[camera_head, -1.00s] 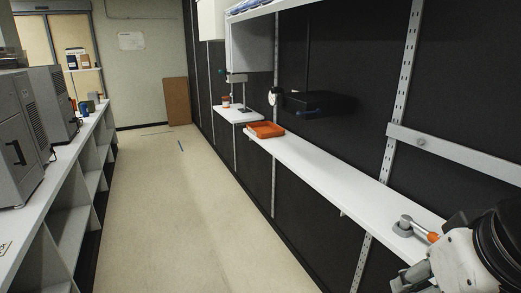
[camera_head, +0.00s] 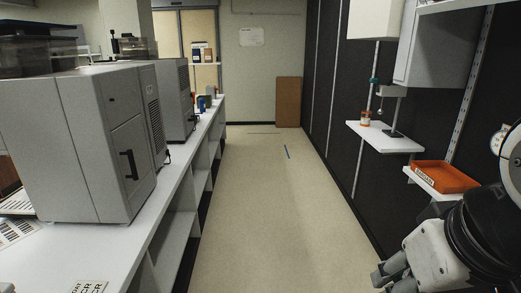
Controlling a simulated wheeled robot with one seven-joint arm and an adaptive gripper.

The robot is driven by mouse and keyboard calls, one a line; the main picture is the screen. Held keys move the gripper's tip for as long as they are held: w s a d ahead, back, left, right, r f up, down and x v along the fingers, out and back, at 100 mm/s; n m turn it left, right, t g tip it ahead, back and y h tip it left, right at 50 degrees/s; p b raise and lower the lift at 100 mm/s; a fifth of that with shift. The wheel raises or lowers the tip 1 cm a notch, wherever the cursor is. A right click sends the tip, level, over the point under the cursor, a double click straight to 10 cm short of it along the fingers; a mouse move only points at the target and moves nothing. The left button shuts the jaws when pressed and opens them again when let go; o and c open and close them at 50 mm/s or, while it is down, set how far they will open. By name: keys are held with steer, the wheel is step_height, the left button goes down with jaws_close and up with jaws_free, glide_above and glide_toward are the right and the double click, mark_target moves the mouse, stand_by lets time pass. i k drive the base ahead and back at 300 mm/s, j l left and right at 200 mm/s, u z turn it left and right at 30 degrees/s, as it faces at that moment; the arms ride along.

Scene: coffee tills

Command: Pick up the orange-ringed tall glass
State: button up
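I cannot make out a tall glass with an orange ring for certain in the head view. A small pale container with an orange-red band (camera_head: 365,118) stands on the white shelf on the right wall; it is too small to tell whether it is a glass. Several small cups or jars, one of them blue (camera_head: 202,104), stand at the far end of the left counter. My gripper (camera_head: 384,276) is at the lower right, well apart from all of these. Its fingers are small and partly cut together in view, so their opening is unclear.
A long white counter (camera_head: 166,183) with grey box-shaped machines (camera_head: 90,150) runs along the left. An orange tray (camera_head: 446,177) sits on a right-hand shelf, near my arm. The pale floor aisle (camera_head: 262,220) between them is clear to the back wall.

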mark_target(366, 116)
steer(key=i, duration=1.9)
steer(key=i+z, duration=0.15)
steer(key=i, duration=0.3)
steer(key=i+j+z, duration=0.15)
steer(key=i, duration=0.3)
steer(key=i+j+z, duration=0.2)
steer(key=i, duration=0.25)
steer(key=i+j+z, duration=0.15)
steer(key=i, duration=0.3)
steer(key=i+j+z, duration=0.65)
steer(key=i+j, duration=0.05)
steer(key=i, duration=0.05)
